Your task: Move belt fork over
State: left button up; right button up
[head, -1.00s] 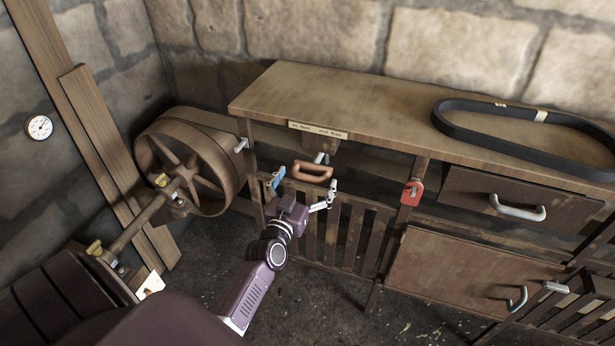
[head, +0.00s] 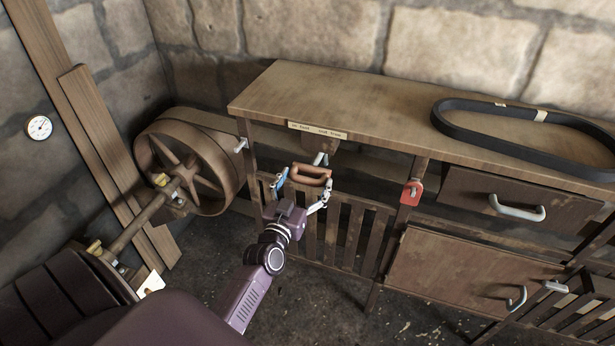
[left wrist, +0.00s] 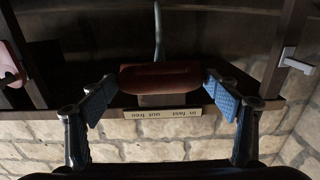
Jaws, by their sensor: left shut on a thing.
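The belt fork's brown grip handle (head: 311,174) sits on a metal rod (head: 320,158) below the front edge of the bench, above the slatted front. My left gripper (head: 305,179) has one finger at each end of this handle and is shut on it. In the left wrist view, the reddish-brown handle (left wrist: 160,77) lies between the blue finger pads of my left gripper (left wrist: 161,82). A label strip (head: 318,130) on the bench edge reads roughly "in fast out free". The fork itself is hidden under the bench. My right gripper is not in view.
A spoked pulley wheel (head: 187,165) on a shaft stands at the left. A black belt loop (head: 480,138) lies on the bench top (head: 330,90). A red tag (head: 412,192) hangs on a bench post. Drawers with metal handles are at the right.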

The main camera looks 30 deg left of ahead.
pick_arm(q)
jog(key=p+v, duration=0.2)
jog(key=v, duration=0.6)
jog(key=shift+s+f, duration=0.2)
jog(key=shift+s, duration=0.15)
jog(key=shift+d, duration=0.1)
jog(key=o, duration=1.4)
jog(key=shift+o, duration=1.3)
jog(key=shift+s+r, duration=0.1)
jog(key=shift+s, duration=0.05)
jog(key=shift+r, duration=0.1)
jog(key=v, duration=1.2)
